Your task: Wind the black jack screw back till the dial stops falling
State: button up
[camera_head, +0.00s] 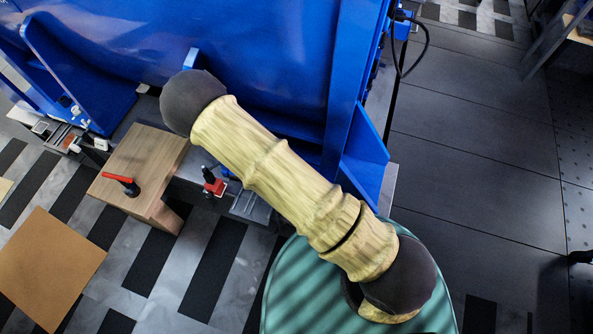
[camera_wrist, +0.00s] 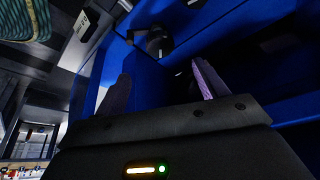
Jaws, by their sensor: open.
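In the wrist view my gripper (camera_wrist: 160,83) is open, its two fingers wide apart with nothing between their tips. A small dark rounded part (camera_wrist: 158,43) lies beyond the fingertips against blue metal. It may be the black jack screw, but it is too dark to tell, and I cannot judge its distance. No dial can be made out in either view. In the head view my arm crosses in front of the big blue motor housing (camera_head: 270,55), and my gripper is hidden.
A wooden block (camera_head: 140,160) with a red-handled lever (camera_head: 121,185) stands by the housing's base. A small red fitting (camera_head: 213,183) sits right of it. A tan board (camera_head: 48,268) lies at lower left. The dark floor (camera_head: 470,150) at right is clear.

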jog(key=b+x, duration=0.1)
jog(key=x, duration=0.9)
jog(key=shift+d+f, duration=0.1)
jog(key=shift+f, duration=0.25)
jog(key=c, duration=1)
jog(key=shift+n, duration=0.4)
jog(key=n, duration=0.1)
jog(key=n+y+p, duration=0.1)
jog(key=n, duration=0.1)
jog(key=n+t+y, duration=0.1)
jog(key=n, duration=0.1)
jog(key=shift+s+d+r, duration=0.1)
jog(key=shift+d, duration=0.15)
jog(key=n+y, duration=0.1)
jog(key=n, duration=0.1)
jog(key=n+p, duration=0.1)
jog(key=n, duration=0.1)
jog(key=n+y, duration=0.1)
jog(key=n, duration=0.1)
jog(key=shift+d+n+y, duration=0.25)
jog(key=shift+n+y, duration=0.05)
jog(key=shift+n, duration=0.1)
